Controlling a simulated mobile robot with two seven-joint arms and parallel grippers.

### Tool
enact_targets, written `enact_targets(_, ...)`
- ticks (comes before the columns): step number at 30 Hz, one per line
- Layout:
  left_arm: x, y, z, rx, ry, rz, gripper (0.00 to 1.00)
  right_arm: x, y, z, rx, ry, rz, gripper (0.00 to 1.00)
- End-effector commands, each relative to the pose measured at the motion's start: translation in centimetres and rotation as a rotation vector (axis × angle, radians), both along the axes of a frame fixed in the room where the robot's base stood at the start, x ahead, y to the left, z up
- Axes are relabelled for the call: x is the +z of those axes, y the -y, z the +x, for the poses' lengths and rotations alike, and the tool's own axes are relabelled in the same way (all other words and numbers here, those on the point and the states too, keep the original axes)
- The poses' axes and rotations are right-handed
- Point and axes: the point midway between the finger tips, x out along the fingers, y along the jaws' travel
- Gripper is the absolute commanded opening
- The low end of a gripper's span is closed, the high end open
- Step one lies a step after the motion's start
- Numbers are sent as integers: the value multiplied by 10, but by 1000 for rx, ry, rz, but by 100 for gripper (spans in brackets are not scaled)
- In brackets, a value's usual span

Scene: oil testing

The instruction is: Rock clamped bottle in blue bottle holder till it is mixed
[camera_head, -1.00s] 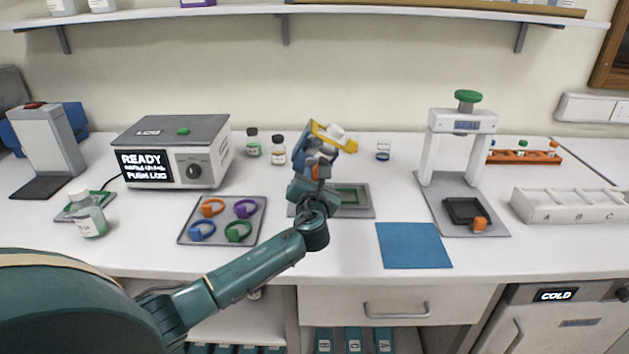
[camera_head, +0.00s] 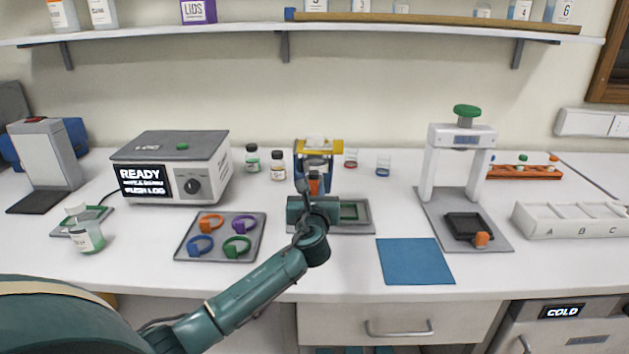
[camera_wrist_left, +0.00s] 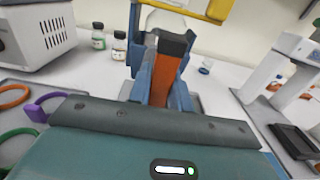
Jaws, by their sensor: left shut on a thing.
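The blue bottle holder (camera_head: 300,173) stands roughly upright near the middle of the bench, with a yellow clamp bar (camera_head: 334,146) across its top. A bottle (camera_head: 315,141) shows only as a white top at the clamp; the rest is largely hidden. My left gripper (camera_head: 314,186) is in front of the holder, shut on its orange handle. In the left wrist view the orange handle (camera_wrist_left: 166,77) with its dark end stands before the blue frame (camera_wrist_left: 136,52). The state of the bottle's contents cannot be seen. My right gripper is not in view.
Two small bottles (camera_head: 278,167) and two beakers (camera_head: 383,165) stand behind. A ring tray (camera_head: 254,248) lies left, a blue mat (camera_head: 415,262) front right, and a white press (camera_head: 432,165) right.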

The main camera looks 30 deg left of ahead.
Motion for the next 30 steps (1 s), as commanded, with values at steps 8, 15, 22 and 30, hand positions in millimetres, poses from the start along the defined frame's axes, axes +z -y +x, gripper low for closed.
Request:
enact_targets(8, 9, -1, 1, 0, -78, 135, 0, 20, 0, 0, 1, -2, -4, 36)
enact_targets(15, 1, -1, 1, 0, -295, 496, 0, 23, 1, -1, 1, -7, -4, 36)
enact_targets(22, 0, -1, 0, 1, -410, 675, 0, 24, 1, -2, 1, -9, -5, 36)
enact_targets(30, 0, -1, 0, 1, -412, 674, 0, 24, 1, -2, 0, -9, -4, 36)
